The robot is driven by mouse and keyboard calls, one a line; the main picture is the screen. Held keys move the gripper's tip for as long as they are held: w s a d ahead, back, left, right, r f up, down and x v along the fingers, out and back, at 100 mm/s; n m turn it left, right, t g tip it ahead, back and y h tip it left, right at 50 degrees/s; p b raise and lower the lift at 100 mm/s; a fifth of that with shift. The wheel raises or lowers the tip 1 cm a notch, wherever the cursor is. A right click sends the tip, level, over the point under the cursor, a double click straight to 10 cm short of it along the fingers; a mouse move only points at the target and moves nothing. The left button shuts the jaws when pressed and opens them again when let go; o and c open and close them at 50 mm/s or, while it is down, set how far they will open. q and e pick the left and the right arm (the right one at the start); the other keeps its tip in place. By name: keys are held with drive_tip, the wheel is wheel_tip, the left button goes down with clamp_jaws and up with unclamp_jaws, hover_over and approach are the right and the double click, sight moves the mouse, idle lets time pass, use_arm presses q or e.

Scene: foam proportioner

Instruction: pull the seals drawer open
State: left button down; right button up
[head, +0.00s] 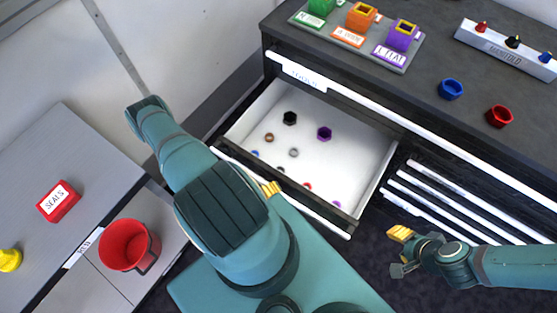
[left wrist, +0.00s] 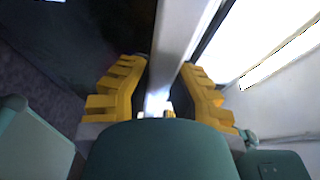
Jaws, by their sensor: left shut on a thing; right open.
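An open drawer (head: 374,178) extends from the dark cabinet. My left gripper (head: 270,188) is at this bar, mostly hidden by my arm in the head view. In the left wrist view, its yellow fingers (left wrist: 160,95) stand on both sides of the white bar (left wrist: 178,40), shut on it. My right gripper (head: 400,250) is open and empty, right of the drawer.
A red box labelled SEALS (head: 58,202) and a red mug (head: 128,245) are on the left. The counter holds a tray of coloured blocks (head: 345,45), a manifold (head: 505,48), and blue (head: 451,89) and red (head: 499,116) nuts. White bars (head: 455,195) line the cabinet front near my right gripper.

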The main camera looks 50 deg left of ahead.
use_arm(q)
drive_tip(key=shift+d, duration=0.1)
drive_tip(key=c, duration=0.8)
unclamp_jaws()
wheel_tip(320, 180, up, 10)
drive_tip(key=shift+r, duration=0.1)
